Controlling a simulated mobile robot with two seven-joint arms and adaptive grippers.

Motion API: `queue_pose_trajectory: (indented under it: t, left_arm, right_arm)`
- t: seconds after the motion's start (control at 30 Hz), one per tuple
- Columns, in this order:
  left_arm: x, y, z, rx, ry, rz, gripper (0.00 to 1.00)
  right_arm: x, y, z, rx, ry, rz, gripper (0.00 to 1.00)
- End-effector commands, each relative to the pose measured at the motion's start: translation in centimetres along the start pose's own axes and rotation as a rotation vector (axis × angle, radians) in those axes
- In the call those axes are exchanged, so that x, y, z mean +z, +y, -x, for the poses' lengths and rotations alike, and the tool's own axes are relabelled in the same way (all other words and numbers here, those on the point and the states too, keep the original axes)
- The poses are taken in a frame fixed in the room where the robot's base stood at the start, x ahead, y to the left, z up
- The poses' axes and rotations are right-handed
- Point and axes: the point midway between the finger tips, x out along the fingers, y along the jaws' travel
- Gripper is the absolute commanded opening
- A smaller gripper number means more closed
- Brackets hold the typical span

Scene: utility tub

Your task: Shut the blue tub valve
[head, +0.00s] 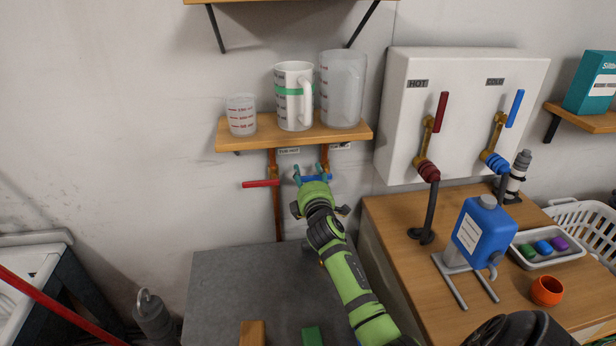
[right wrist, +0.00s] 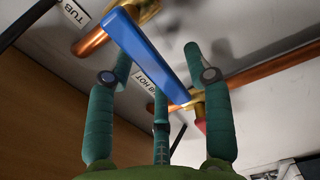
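The blue tub valve handle (head: 317,178) is under the small shelf, on the right copper pipe. It lies roughly level, pointing left from the pipe, and is partly hidden by my fingers. In the right wrist view the blue handle (right wrist: 145,55) is a flat bar running from a brass valve body at the top down to the right. My right gripper (head: 310,172) is at this handle. In its wrist view the gripper (right wrist: 160,72) has its green fingers spread around the bar; whether they touch it is unclear.
A red handle (head: 260,184) sticks out left from the left copper pipe (head: 277,215). The shelf (head: 235,138) above holds two clear measuring cups and a white mug (head: 294,110). A white panel (head: 400,120) with hot and cold valves is to the right, above a wooden counter (head: 395,215).

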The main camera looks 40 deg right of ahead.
Motion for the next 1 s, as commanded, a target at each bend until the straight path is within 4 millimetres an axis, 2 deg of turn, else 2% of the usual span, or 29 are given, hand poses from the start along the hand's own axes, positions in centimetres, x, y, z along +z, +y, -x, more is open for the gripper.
queue_pose_trajectory:
  t: [0.23, 0.37, 0.8, 1.0]
  left_arm:
    - [0.2, -0.1, 0.0, -0.001, -0.002, 0.0, 0.52]
    - [0.1, -0.1, 0.0, -0.001, -0.001, 0.0, 0.52]
    - [0.0, 0.0, 0.0, 0.0, 0.001, 0.0, 0.52]
    - [0.0, 0.0, 0.0, 0.001, 0.001, 0.0, 0.52]
  right_arm:
    - [0.0, -0.1, 0.2, -0.001, 0.001, 0.005, 0.52]
    - [-0.1, -0.1, 1.2, 0.0, 0.002, 0.006, 0.52]
    - [0.0, -0.1, 9.5, -0.002, 0.001, 0.002, 0.52]
    - [0.0, -0.1, 11.7, -0.001, 0.0, 0.002, 0.52]
